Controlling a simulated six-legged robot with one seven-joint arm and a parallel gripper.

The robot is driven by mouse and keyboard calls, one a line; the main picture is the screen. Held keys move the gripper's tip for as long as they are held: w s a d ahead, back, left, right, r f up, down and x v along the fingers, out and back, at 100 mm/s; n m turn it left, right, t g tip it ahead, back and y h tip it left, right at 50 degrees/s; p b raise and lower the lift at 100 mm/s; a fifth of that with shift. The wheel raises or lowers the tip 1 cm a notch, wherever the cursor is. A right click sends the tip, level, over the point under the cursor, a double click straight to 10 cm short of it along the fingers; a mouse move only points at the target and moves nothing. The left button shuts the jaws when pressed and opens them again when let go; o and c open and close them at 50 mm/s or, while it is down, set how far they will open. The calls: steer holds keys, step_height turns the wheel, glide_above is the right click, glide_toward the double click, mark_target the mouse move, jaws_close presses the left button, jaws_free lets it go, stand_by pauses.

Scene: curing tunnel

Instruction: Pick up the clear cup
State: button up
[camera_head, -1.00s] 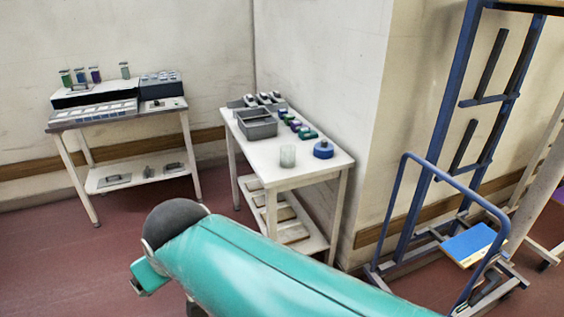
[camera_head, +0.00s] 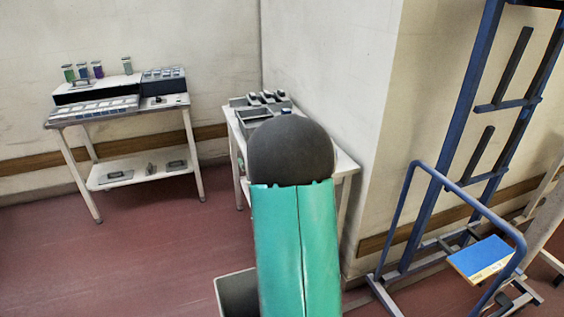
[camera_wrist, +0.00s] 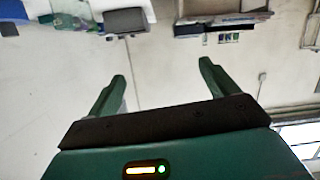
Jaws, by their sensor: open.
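The clear cup is hidden now; my arm covers the part of the white table (camera_head: 346,166) where it stood in the earlier head view. I cannot make the cup out in the wrist view either. My gripper (camera_wrist: 162,72) shows in the wrist view with its two green fingers apart and nothing between them. The wrist view looks across the room at walls and distant furniture, not down at the table top. In the head view my gripper is not visible.
Another table (camera_head: 115,116) at the left holds several small jars and dark racks. A blue frame (camera_head: 445,150) and a cart with a blue board (camera_head: 480,257) stand at the right. The red floor at left is clear.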

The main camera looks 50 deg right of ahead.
steer(key=s+d+f+m+t+h, duration=0.1)
steer(key=s+d+f, duration=0.35)
steer(key=d, duration=0.25)
steer(key=s+d+f+m+t+h, duration=0.1)
steer(key=s+d+f, duration=0.2)
steer(key=d+f, duration=0.35)
steer(key=x, duration=0.4)
steer(key=r+x, duration=0.1)
steer(key=x, duration=0.8)
steer(key=shift+w+d+r, duration=0.15)
steer(key=shift+d, duration=0.2)
steer(key=c, duration=1.1)
steer(key=shift+o, duration=0.2)
steer(key=shift+r, duration=0.1)
